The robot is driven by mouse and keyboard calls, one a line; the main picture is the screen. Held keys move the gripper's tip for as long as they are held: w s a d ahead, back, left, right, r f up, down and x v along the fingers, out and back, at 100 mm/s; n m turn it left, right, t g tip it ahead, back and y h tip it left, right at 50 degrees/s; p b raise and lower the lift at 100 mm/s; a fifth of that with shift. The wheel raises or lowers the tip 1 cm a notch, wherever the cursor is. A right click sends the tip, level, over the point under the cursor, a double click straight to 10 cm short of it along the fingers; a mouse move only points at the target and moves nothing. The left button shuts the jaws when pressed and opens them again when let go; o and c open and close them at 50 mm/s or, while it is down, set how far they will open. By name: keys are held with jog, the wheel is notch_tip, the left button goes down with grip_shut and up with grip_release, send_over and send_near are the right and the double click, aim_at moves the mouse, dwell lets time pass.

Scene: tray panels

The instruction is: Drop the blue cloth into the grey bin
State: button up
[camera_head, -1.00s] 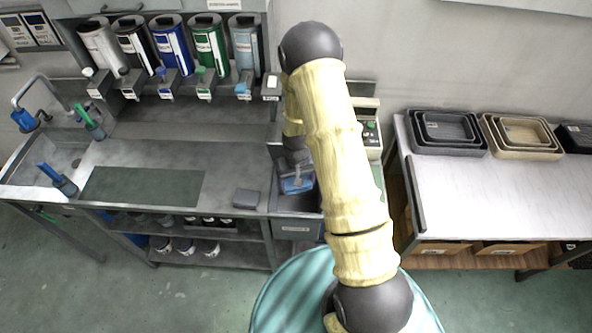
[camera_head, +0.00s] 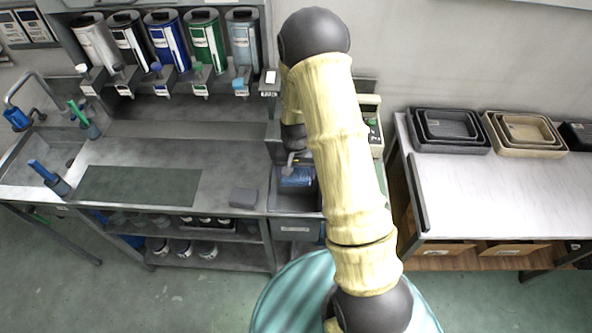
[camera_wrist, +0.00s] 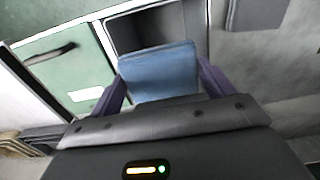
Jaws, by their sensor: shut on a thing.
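The blue cloth (camera_wrist: 160,72) is a flat, folded-looking piece held between the two purple fingers of my gripper (camera_wrist: 162,82) in the wrist view. In the head view the cloth (camera_head: 297,178) shows at the mouth of the grey bin (camera_head: 294,224), at the right end of the bench. My gripper is shut on the cloth and is mostly hidden behind my arm in the head view. In the wrist view the bin's dark opening (camera_wrist: 144,30) lies just beyond the cloth, which covers part of it. How far above the bin the cloth hangs is hard to tell.
A small dark grey block (camera_head: 244,198) lies on the bench left of the bin. A dark green mat (camera_head: 139,186) lies farther left. Several coloured dispensers (camera_head: 167,42) stand along the back. A white table (camera_head: 480,190) with nested trays (camera_head: 447,132) stands right.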

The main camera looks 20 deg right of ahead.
jog(key=shift+f+b, duration=1.8)
jog(key=shift+f, duration=1.05)
jog(key=o, duration=0.9)
jog(key=shift+r, duration=0.1)
notch_tip(320, 180, up, 17)
jog(key=b, duration=0.3)
send_over(296, 182)
jog(key=w, duration=0.3)
jog(key=shift+s+d+r, duration=0.1)
jog(key=shift+d+r, duration=0.05)
jog(key=shift+d, duration=0.25)
